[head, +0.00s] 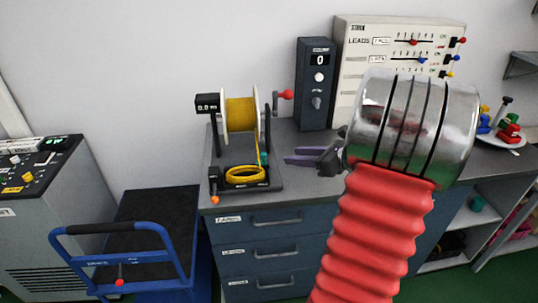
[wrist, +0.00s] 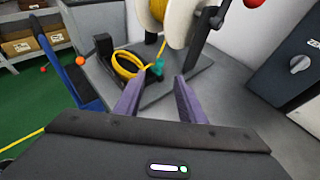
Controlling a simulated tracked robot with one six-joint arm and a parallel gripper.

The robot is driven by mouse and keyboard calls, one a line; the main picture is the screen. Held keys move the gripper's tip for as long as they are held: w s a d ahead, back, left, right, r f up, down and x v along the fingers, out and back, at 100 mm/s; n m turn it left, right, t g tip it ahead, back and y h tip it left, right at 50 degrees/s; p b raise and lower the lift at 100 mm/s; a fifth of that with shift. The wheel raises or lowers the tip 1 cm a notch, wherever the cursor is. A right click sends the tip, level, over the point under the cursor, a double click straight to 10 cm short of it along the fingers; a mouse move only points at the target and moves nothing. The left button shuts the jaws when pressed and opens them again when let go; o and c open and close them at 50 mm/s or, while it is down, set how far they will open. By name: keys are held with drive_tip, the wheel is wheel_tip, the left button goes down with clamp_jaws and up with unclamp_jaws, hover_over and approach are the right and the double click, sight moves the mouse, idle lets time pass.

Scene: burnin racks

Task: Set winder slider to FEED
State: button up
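The winder (head: 240,177) stands on the grey workbench, with a spool of yellow cable (head: 240,113), a yellow coil on its base and a red crank knob (head: 286,95). A small orange knob (head: 215,200) sits at its front left corner and seems to be the slider's handle; it also shows in the wrist view (wrist: 80,61). The FEED label is too small to read. My gripper (head: 290,156) is open and empty, right of the winder. In the wrist view its purple fingers (wrist: 158,100) are apart, pointing towards the winder's base and a teal piece (wrist: 157,66).
A dark box with a dial (head: 316,85) and a pale panel of sliders (head: 385,55) stand behind. A blue cart (head: 125,255) with a red knob is left of the bench. A grey console (head: 40,220) is at far left. The bench's front strip is clear.

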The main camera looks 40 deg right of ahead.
sight(265, 154)
drive_tip(key=x, duration=1.2)
drive_tip(key=shift+w+f, duration=0.25)
drive_tip(key=shift+w, duration=0.1)
clamp_jaws()
